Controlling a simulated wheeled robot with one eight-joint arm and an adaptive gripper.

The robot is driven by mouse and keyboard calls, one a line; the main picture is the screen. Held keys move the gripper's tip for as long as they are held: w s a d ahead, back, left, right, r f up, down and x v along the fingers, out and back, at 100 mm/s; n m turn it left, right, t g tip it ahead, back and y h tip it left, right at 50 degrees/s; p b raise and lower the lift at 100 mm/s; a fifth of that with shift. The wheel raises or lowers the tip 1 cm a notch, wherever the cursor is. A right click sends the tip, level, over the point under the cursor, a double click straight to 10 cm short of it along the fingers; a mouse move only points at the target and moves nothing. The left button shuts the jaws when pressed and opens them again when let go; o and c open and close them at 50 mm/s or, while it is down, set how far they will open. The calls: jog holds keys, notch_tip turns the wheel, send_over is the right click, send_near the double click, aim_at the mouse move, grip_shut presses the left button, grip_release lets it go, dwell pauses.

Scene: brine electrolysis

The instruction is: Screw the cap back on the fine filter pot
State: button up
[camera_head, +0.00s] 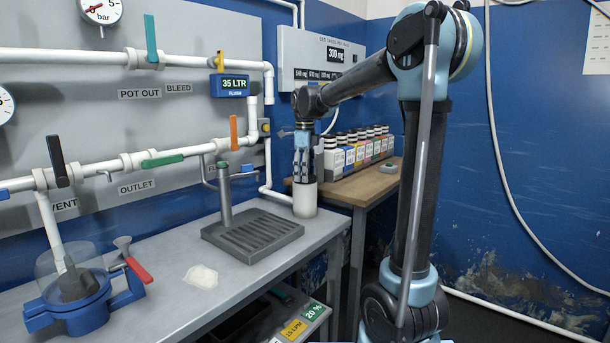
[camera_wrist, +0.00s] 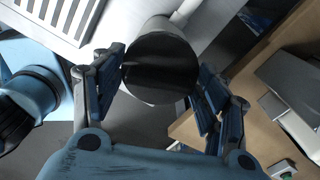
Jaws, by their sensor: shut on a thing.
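The fine filter pot appears to be the white upright cylinder (camera_head: 305,203) at the bench's far right end. My gripper (camera_head: 303,177) points down directly over its top. In the wrist view, a dark round cap face (camera_wrist: 160,70) lies between my gripper's two blue finger pads (camera_wrist: 163,88), which are shut on its sides. The pale pot wall (camera_wrist: 153,27) shows just beyond the cap. The cap is hidden by the fingers in the head view. I cannot tell whether it touches the pot's rim or how far its thread is engaged.
White pipes with coloured valve handles run along the wall panel (camera_head: 190,120), with one pipe close behind the pot. A grey drain tray (camera_head: 255,232) with a spout is left of it. Several bottles (camera_head: 352,153) stand on a wooden table (camera_head: 366,187). A blue clamped unit (camera_head: 80,312) sits front left.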

jog(key=shift+m, duration=2.2)
jog(key=o, duration=1.2)
jog(key=shift+o, duration=0.2)
